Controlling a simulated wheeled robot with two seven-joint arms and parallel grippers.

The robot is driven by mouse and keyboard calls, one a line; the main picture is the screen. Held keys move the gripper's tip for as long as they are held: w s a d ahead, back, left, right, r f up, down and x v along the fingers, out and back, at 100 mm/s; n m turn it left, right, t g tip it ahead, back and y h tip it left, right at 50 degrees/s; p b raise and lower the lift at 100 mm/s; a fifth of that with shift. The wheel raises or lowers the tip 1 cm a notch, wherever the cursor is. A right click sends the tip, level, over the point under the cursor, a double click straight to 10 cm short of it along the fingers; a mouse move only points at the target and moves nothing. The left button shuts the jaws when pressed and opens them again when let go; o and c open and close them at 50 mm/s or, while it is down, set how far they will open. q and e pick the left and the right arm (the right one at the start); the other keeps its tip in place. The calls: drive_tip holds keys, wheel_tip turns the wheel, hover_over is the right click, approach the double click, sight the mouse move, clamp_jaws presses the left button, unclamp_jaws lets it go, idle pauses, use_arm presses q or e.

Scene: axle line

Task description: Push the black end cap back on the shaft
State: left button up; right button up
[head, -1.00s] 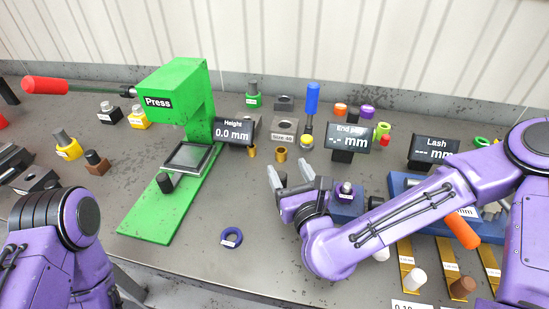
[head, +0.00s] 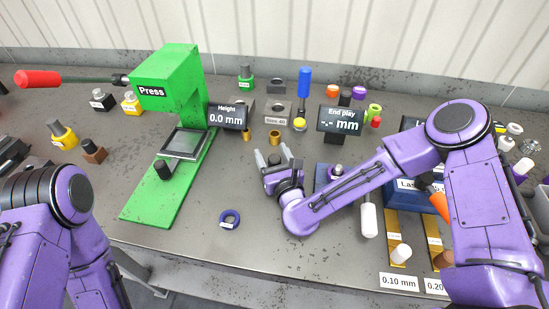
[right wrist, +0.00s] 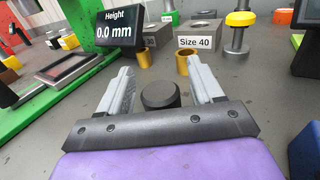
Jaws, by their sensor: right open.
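A short black cylinder (right wrist: 160,95), which looks like the black end cap, sits between the fingers of my right gripper (right wrist: 160,88) in the right wrist view. The fingers are open, with a gap on each side of it. In the head view the right gripper (head: 276,157) is low over the middle of the table, right of the green press, with a dark thing between its fingers. The blue fixture (head: 405,200) is largely behind my right arm, and I cannot make out the shaft there. My left arm shows at the left, but its gripper does not.
The green press (head: 170,85) stands left, its base reaching forward. Two brass bushings (head: 274,137), the Size 40 block (head: 277,112) and the End play display (head: 340,121) stand behind the gripper. A small blue block (head: 325,178) is close right.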

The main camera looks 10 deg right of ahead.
drive_tip(key=shift+w, duration=0.2)
drive_tip(key=c, duration=1.1)
